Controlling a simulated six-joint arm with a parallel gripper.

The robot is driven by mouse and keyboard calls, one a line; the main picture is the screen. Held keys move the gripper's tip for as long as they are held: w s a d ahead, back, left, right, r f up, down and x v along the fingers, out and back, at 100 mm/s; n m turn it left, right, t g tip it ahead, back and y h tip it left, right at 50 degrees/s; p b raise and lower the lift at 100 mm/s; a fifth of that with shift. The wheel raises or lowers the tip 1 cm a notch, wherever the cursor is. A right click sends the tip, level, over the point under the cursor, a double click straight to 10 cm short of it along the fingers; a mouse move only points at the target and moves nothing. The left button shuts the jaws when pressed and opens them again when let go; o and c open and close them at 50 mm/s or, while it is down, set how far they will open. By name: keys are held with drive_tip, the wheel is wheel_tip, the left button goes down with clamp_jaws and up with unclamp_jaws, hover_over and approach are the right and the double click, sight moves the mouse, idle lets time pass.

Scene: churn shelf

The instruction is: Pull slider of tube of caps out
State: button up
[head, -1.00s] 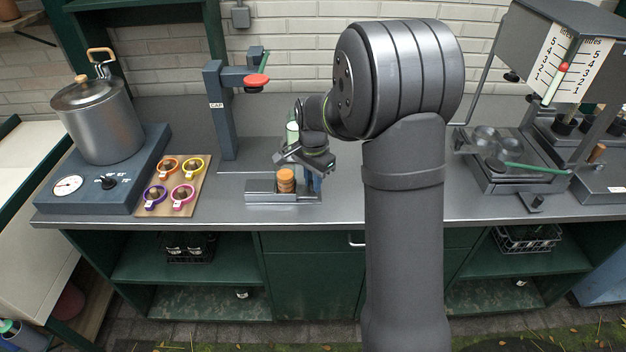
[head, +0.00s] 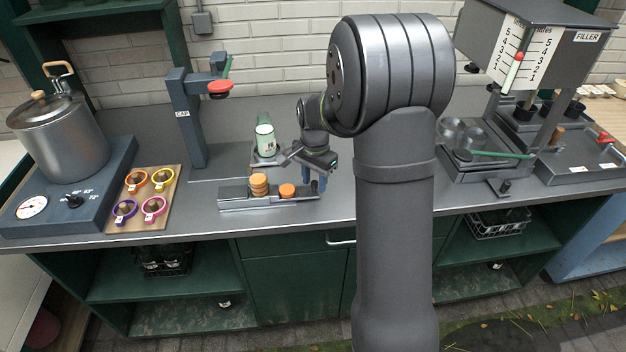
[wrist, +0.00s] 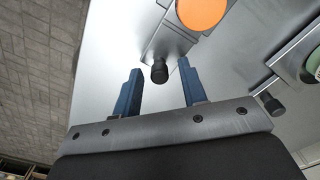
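The tube of caps (head: 259,184) is an orange stack on a grey metal base (head: 236,205) on the counter. Its slider (head: 305,194) extends to the right, with one separate orange cap (head: 287,190) on it. In the wrist view this cap (wrist: 203,10) is at the top edge. The slider's dark knob (wrist: 159,71) sits between the tips of my gripper's blue fingers. My gripper (wrist: 159,64) is open, with a gap on both sides of the knob. In the head view my gripper (head: 318,184) is at the slider's right end, which its fingers partly hide.
A green-white cup or bottle (head: 265,141) stands on a metal holder behind. The capper post (head: 188,118) with red knob is behind left. Coloured rings (head: 154,208) on a board and a pot (head: 62,139) are left; the filler (head: 540,60) is right.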

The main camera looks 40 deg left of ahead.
wheel_tip(320, 180, up, 17)
drive_tip(key=shift+r, duration=0.2)
idle(0.6)
idle(0.4)
wheel_tip(320, 180, down, 18)
drive_tip(key=shift+r, duration=0.25)
drive_tip(key=shift+s+a, duration=0.1)
drive_tip(key=shift+r, duration=0.1)
idle(0.3)
wheel_tip(320, 180, up, 17)
drive_tip(key=shift+r, duration=0.15)
idle(0.5)
